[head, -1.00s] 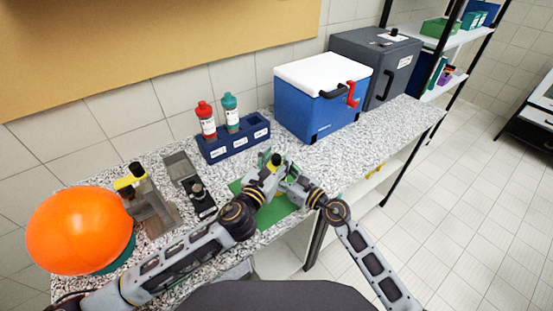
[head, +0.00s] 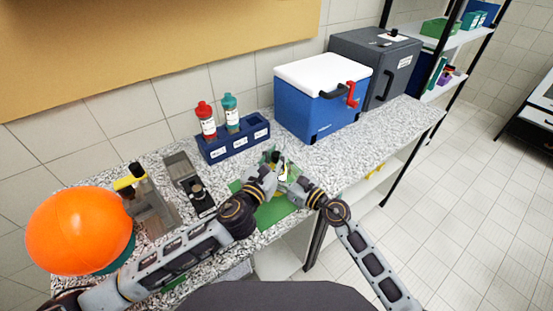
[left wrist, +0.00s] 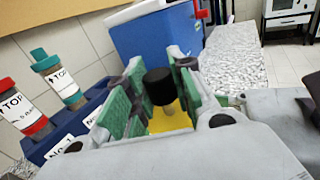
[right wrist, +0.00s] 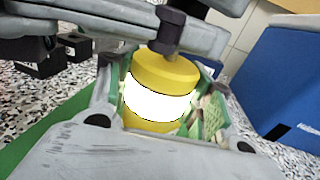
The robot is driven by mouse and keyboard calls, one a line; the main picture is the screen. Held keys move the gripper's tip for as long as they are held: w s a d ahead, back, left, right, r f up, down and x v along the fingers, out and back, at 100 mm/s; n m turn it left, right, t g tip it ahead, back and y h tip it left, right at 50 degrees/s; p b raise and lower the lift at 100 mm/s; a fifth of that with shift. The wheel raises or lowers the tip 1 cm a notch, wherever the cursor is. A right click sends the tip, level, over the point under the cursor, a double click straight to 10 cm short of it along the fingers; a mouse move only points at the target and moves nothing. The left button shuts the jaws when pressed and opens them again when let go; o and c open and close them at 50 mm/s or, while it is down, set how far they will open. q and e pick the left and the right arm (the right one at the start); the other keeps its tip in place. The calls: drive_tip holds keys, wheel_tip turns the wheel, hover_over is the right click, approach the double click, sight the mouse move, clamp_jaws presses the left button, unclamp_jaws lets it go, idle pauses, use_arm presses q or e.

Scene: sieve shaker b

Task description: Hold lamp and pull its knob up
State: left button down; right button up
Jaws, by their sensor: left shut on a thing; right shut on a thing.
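The lamp is a yellow cylinder (right wrist: 163,75) with a bright white band around its middle. It stands between the fingers of my right gripper (right wrist: 165,95), which is shut on its body. In the head view the lamp (head: 283,174) shows only in part between my two grippers. Its black knob (left wrist: 160,87) is on top, on a pale stem, between the fingers of my left gripper (left wrist: 162,100). The left gripper is shut on the knob, above the right gripper. Left gripper parts cover the lamp's top in the right wrist view, and the knob cannot be made out there.
A green mat (head: 272,212) lies under the grippers. A dark blue rack (head: 240,145) with red-capped and teal-capped bottles stands behind. A blue cooler (head: 315,110) and a grey box (head: 388,72) are at the back right. An orange ball (head: 80,230) is at left.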

use_arm(q)
drive_tip(key=shift+r, duration=0.45)
drive_tip(key=c, duration=1.2)
unclamp_jaws()
drive_tip(key=shift+s+a+f, duration=0.1)
drive_tip(key=shift+s+a, duration=0.05)
drive_tip(key=shift+s, duration=0.2)
drive_tip(key=shift+v, duration=5.6)
